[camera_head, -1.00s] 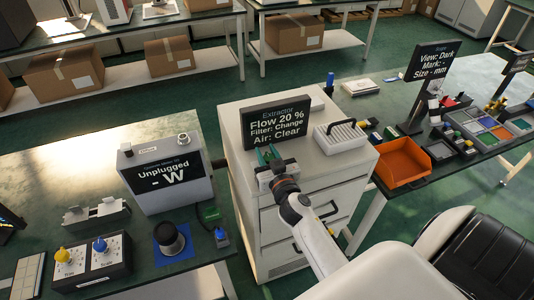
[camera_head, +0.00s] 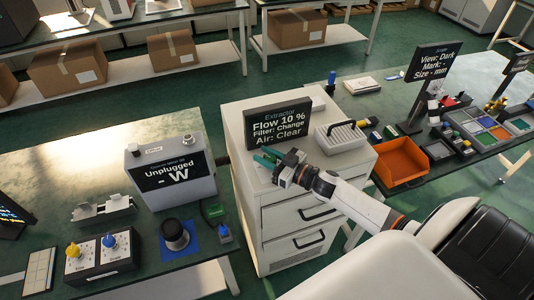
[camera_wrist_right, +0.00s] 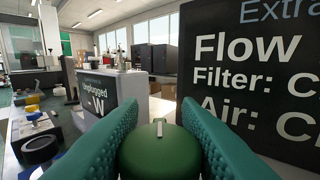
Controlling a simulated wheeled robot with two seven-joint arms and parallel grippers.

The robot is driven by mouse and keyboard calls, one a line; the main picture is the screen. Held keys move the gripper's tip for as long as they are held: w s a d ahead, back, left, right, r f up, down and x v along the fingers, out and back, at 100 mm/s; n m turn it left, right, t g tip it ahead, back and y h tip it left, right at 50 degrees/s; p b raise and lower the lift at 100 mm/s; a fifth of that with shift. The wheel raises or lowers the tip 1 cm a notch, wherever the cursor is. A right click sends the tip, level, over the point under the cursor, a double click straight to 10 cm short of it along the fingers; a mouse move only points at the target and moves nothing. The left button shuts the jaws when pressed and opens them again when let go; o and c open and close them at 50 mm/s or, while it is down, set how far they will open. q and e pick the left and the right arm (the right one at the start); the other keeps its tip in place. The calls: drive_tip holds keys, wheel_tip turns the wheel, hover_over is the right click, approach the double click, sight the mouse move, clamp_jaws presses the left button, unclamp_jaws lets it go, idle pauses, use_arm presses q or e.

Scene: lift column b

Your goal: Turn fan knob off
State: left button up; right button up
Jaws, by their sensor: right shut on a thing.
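A green round knob (camera_wrist_right: 160,152) with a pale pointer mark sits between the two teal finger pads in the right wrist view. My right gripper (camera_head: 265,158) is shut on it, on top of the white drawer cabinet just in front of the extractor display (camera_head: 278,126). The display reads Flow 10 %, Filter: Change, Air: Clear. It also shows large and close at the right of the wrist view (camera_wrist_right: 255,75). In the head view the knob is hidden by the gripper. My left gripper is not in view.
A white slotted box (camera_head: 342,137) stands on the cabinet to the right of the gripper. A grey power unit (camera_head: 170,170) reading Unplugged stands on the left bench. An orange bin (camera_head: 402,161) sits on the right bench.

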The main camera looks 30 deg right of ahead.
drive_tip(key=n+g+y+b, duration=0.1)
drive_tip(key=y, duration=0.1)
drive_tip(key=n+g+y+b, duration=0.1)
drive_tip(key=n+y, duration=0.1)
drive_tip(key=shift+a+f, duration=0.15)
drive_tip(key=shift+s+a+n+g+y+b, duration=0.1)
drive_tip(key=shift+s+n+g+y+b, duration=0.05)
drive_tip(key=shift+n+g+y+b, duration=0.65)
drive_tip(key=shift+g, duration=0.3)
drive_tip(key=o, duration=1)
drive_tip(key=shift+c, duration=0.2)
drive_tip(key=shift+s, duration=0.1)
